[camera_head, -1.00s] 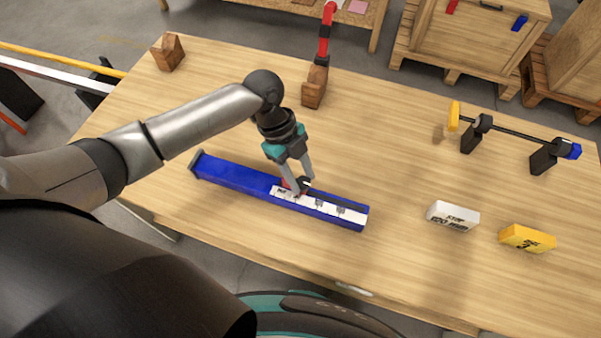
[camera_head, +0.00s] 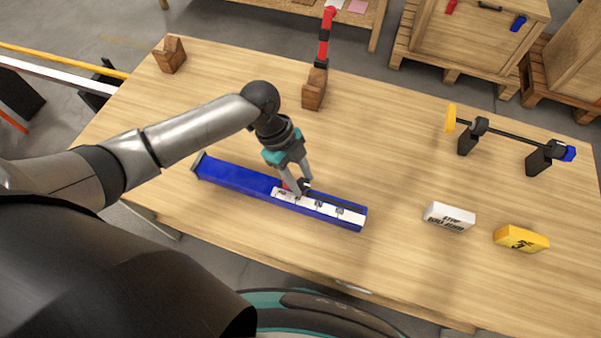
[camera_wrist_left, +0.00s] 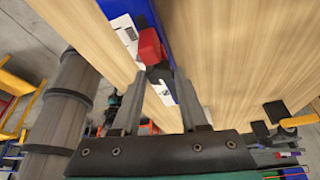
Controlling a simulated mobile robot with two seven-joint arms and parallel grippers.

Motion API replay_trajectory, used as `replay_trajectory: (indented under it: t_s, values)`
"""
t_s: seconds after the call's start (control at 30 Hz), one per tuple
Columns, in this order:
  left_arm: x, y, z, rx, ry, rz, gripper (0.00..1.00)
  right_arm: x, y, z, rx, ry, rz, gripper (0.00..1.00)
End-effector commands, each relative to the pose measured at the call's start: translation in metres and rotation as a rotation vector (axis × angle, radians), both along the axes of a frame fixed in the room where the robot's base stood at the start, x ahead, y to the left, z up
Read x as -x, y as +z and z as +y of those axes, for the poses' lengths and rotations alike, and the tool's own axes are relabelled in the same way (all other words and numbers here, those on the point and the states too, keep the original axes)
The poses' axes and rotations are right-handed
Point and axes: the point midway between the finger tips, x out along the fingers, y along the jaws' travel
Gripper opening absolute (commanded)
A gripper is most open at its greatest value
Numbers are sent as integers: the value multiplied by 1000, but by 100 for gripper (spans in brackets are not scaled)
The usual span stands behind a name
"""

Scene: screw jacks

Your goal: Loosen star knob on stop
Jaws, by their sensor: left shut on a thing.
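The blue rail (camera_head: 235,178) with a white marked scale (camera_head: 325,208) lies on the table. A small red stop (camera_head: 287,184) sits on the rail and shows larger in the left wrist view (camera_wrist_left: 150,46). The dark star knob (camera_wrist_left: 158,71) is beside the red stop, between my fingertips and largely hidden by them. My left gripper (camera_head: 301,187) reaches down to the rail and is shut on the knob; its fingers also show in the left wrist view (camera_wrist_left: 160,80). My right gripper is not in view.
A white block (camera_head: 449,217) and a yellow block (camera_head: 521,239) stand right of the rail. A black bar on stands (camera_head: 508,136) is at the back right. A wooden block with a red tool (camera_head: 314,89) stands behind. The table between is clear.

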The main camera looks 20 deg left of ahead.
Motion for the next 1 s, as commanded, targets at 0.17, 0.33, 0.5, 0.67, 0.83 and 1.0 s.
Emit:
replay_trajectory:
  t_s: [0.17, 0.33, 0.5, 0.67, 0.83, 1.0]
  values:
    - [0, 0, 0, 1, 2, 1, 48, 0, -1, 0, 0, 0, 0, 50]
    - [0, 0, 0, 1, 1, 1, 67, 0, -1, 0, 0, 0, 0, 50]
    - [-1, 0, 0, 1, 0, -1, 74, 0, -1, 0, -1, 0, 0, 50]
    - [-1, 1, 0, 0, -1, -1, 74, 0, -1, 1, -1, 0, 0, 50]
    - [-4, 16, 7, 1, 0, -5, 74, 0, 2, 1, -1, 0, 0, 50]
    - [-7, 51, 21, -1, 0, -6, 74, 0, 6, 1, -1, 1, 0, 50]
